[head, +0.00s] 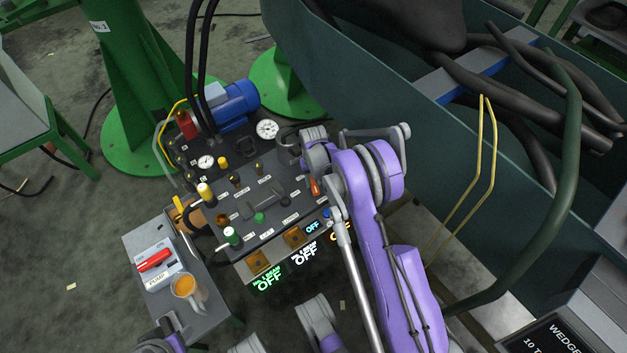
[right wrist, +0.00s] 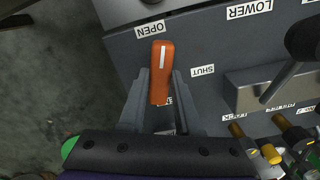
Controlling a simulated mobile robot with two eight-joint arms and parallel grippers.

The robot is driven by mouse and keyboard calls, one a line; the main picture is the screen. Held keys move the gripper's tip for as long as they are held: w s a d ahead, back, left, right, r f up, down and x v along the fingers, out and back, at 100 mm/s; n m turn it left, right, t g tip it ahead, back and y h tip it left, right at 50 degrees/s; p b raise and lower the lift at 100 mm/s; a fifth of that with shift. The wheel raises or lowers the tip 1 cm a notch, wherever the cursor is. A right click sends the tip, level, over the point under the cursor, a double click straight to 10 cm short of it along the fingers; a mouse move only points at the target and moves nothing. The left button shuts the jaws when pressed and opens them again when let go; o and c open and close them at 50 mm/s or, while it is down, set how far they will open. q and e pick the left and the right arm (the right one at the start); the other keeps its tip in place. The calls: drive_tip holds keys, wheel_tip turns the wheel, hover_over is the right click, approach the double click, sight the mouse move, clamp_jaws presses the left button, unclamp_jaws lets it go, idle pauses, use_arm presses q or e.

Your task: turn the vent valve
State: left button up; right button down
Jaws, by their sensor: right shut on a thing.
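The vent valve's orange lever (right wrist: 161,72) has a white stripe and stands between the fingers of my right gripper (right wrist: 160,104) in the right wrist view. The gripper is shut on it. The lever's free end points up toward the OPEN label (right wrist: 150,30); the SHUT label (right wrist: 203,71) is to its right. In the head view, only a small orange part of the lever (head: 315,187) shows beside my right arm, at the panel's right end. Part of my left arm shows at the bottom edge, but its fingertips cannot be made out.
The control panel (head: 262,197) carries gauges, knobs and other levers close to the valve. In the right wrist view, a grey lever with a black knob (right wrist: 300,50) is at the right. A large dark-green trough (head: 350,60) stands behind.

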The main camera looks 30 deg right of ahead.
sight(313, 182)
drive_tip(key=shift+n, duration=1.9)
drive_tip(key=c, duration=0.6)
unclamp_jaws()
wheel_tip(313, 182, up, 11)
drive_tip(key=p, duration=0.3)
drive_tip(key=shift+f, duration=0.1)
